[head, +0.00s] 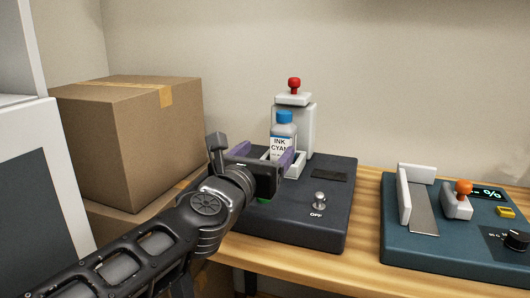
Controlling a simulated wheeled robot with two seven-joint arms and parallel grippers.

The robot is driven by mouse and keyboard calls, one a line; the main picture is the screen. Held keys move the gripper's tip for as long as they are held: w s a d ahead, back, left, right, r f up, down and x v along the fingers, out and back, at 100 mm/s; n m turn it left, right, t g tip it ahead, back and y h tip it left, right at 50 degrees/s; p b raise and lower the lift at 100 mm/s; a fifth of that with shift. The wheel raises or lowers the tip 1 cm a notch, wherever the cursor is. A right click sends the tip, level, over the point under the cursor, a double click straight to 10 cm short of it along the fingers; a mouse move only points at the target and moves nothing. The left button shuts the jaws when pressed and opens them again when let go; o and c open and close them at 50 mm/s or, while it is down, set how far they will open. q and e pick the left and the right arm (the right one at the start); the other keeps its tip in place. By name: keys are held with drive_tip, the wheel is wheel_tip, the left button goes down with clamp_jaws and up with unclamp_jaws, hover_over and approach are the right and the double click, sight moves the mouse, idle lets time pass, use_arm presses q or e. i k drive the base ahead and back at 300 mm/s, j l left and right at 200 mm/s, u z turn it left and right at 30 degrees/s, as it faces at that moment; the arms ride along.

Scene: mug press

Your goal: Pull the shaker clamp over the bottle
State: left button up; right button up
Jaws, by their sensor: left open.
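The shaker (325,212) is a dark box on the wooden table. A white bottle (281,145) with a blue cap and an ink label stands upright in a white holder on it. Behind the bottle is a white post with the clamp (293,99), a white block topped by a red knob, above the bottle's cap level. My left gripper (268,156) is open in front of the bottle, with purple fingers on either side of its lower part. I cannot tell whether they touch it. My gripper hides part of the holder and the shaker's left side.
A silver switch (319,199) marked OFF is on the shaker's front. A teal device (450,225) with an orange knob and a display stands to the right. Cardboard boxes (130,140) are stacked at the left. A strip of table between the two devices is clear.

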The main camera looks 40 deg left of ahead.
sight(295, 98)
drive_tip(key=k+l, duration=0.25)
drive_tip(key=k, duration=0.2)
drive_tip(key=k+l, duration=0.25)
drive_tip(key=k, duration=0.25)
